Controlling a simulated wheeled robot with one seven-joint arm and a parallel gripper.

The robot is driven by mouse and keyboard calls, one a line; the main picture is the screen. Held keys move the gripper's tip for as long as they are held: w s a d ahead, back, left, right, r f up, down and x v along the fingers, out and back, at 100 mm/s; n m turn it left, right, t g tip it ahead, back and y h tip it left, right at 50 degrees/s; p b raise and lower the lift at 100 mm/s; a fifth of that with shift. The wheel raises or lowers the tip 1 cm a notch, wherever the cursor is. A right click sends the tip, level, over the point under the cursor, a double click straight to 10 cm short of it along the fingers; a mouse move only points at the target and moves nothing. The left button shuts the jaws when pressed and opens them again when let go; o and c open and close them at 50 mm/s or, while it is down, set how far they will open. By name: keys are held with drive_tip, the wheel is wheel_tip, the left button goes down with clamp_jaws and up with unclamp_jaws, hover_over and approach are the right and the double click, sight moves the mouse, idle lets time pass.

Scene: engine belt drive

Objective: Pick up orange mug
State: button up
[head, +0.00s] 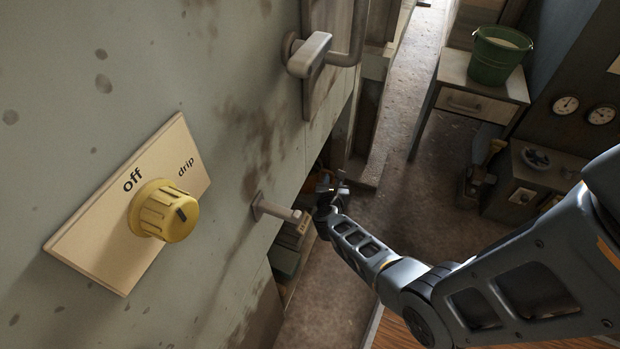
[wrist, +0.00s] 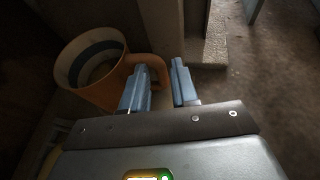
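The orange mug (wrist: 97,84) shows at the left of the wrist view, with a bluish-grey band inside its rim. Its handle (wrist: 158,66) points right, toward my gripper (wrist: 159,72). The two blue-grey fingers are apart, with a gap between them. The left finger overlaps part of the handle in the picture, and the handle's outer end shows in the gap. I cannot tell whether a finger touches it. In the head view my gripper (head: 331,193) is low beside the wall, at a dark opening.
A pale post (wrist: 160,30) stands just beyond the fingers. In the head view, a wall with a yellow knob (head: 163,210) and a lever handle (head: 280,210) is left of my arm. A green bucket (head: 498,55) stands on a small table (head: 480,85). Floor to the right is open.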

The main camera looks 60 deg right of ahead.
sight(333, 176)
drive_tip(key=shift+b+x, duration=0.65)
drive_tip(key=shift+x, duration=1.3)
drive_tip(key=shift+r, duration=0.1)
drive_tip(key=shift+c, duration=0.3)
clamp_jaws()
